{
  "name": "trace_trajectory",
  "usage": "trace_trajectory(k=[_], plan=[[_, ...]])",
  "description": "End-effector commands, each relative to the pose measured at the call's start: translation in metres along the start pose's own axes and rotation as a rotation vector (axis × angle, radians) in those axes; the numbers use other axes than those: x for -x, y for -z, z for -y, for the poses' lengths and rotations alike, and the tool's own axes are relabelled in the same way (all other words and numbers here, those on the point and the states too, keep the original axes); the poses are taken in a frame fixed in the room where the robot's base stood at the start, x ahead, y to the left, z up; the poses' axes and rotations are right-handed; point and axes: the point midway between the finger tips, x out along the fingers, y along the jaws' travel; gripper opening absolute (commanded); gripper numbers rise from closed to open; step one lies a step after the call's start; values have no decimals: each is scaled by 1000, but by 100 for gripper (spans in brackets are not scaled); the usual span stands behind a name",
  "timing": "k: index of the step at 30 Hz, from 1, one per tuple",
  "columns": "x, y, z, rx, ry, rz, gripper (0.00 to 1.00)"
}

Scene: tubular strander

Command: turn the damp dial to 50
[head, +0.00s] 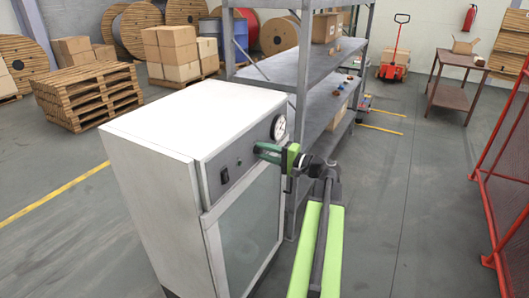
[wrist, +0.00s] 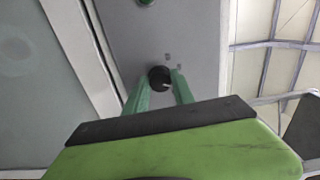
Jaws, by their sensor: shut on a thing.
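The damp dial is a small dark round knob (wrist: 159,78) on a grey panel, seen in the wrist view with a small light mark on its face. My gripper (wrist: 160,84) has its two green fingers on either side of the knob, shut on it. In the head view my gripper (head: 262,151) is against the front control panel (head: 235,165) of a white cabinet (head: 195,115) and hides the knob. Small marks beside the knob are too small to read, so its setting cannot be told.
A round gauge (head: 278,127) sits just above and right of my gripper on the panel. A black switch (head: 224,175) is at the panel's left. A grey shelf rack (head: 320,75) stands close behind the cabinet. Open floor (head: 400,220) lies to the right, before a red fence (head: 500,150).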

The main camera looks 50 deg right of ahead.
Motion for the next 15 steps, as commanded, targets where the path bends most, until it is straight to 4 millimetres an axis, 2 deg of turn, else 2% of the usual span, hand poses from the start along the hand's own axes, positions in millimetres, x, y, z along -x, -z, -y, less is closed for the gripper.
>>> trace_trajectory(k=[15], plan=[[1,0,0,-420,-2,-1,0]])
